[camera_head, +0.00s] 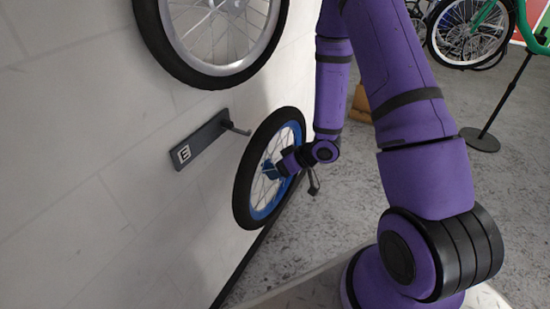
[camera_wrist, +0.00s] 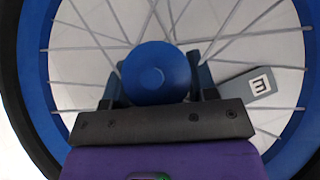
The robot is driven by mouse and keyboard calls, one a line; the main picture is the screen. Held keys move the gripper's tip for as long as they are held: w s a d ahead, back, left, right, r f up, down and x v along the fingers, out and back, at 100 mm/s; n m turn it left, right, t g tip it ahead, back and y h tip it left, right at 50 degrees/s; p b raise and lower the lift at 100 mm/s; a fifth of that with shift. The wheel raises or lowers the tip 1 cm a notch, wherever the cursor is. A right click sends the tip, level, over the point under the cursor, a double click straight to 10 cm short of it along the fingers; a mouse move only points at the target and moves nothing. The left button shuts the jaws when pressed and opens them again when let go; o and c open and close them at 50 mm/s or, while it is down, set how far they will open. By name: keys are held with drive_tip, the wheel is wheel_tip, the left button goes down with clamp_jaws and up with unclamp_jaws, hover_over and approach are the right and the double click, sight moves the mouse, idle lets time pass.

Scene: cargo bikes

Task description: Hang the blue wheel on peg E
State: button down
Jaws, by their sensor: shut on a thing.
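The blue wheel (camera_head: 257,203) has a black tyre, a blue rim and a blue hub; it is upright close to the wall in the head view. My gripper (camera_head: 275,170) is shut on its hub. In the wrist view the blue hub (camera_wrist: 157,73) sits between the two fingers of my gripper (camera_wrist: 158,85), with spokes and rim around it. Peg E (camera_head: 236,128) sticks out from a dark wall plate marked E (camera_head: 203,141), up and left of the wheel's middle. The wheel appears apart from the peg. The plate (camera_wrist: 262,84) also shows through the spokes at right in the wrist view.
A silver-rimmed wheel with a black tyre (camera_head: 200,75) is on the wall above the plate. Bikes (camera_head: 470,30) and a black stand (camera_head: 480,139) are at the back right. The grey floor between is mostly clear.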

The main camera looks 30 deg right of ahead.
drive_tip(key=shift+w+a, duration=0.2)
drive_tip(key=shift+w, duration=0.15)
drive_tip(key=w+a+f, duration=0.2)
drive_tip(key=w+a, duration=0.4)
drive_tip(key=w, duration=0.2)
drive_tip(key=shift+w+a+f, duration=0.15)
drive_tip(key=shift+w+f, duration=0.05)
drive_tip(key=shift+w, duration=0.15)
idle(1.6)
drive_tip(key=shift+f, duration=0.1)
idle(0.6)
drive_tip(key=shift+c, duration=1.7)
unclamp_jaws()
drive_tip(key=v, duration=1)
drive_tip(key=shift+d+r, duration=0.25)
drive_tip(key=shift+r, duration=0.15)
